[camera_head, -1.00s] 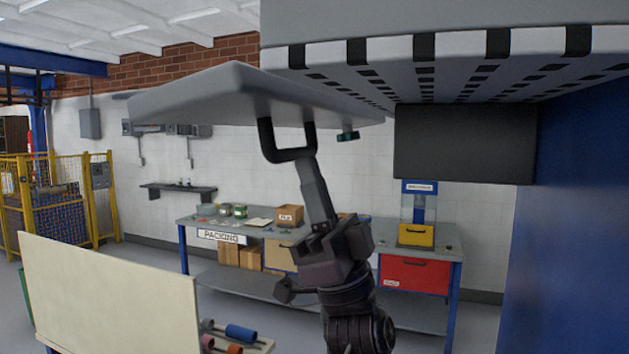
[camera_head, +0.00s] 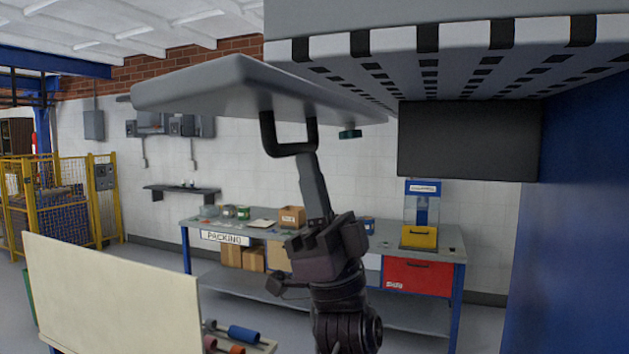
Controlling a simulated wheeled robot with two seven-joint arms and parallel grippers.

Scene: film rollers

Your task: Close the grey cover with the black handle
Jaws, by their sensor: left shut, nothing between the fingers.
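The grey cover (camera_head: 215,88) is a wide panel at the upper left of the head view, raised and sticking out beside the machine's slotted housing. A black U-shaped handle (camera_head: 290,149) hangs from its underside. My left gripper (camera_head: 308,158) is below the cover, its shut fingers pointing up at the handle's lower right corner. It appears to touch or overlap the handle there; I cannot tell which. Nothing is between its fingers. My right gripper is not in view.
The slotted housing (camera_head: 430,40) fills the upper right, with a dark panel (camera_head: 468,140) below it and a blue wall (camera_head: 570,220) on the right. A cream board (camera_head: 110,300) stands at the lower left, near several rollers (camera_head: 243,333). A packing bench (camera_head: 200,224) stands behind.

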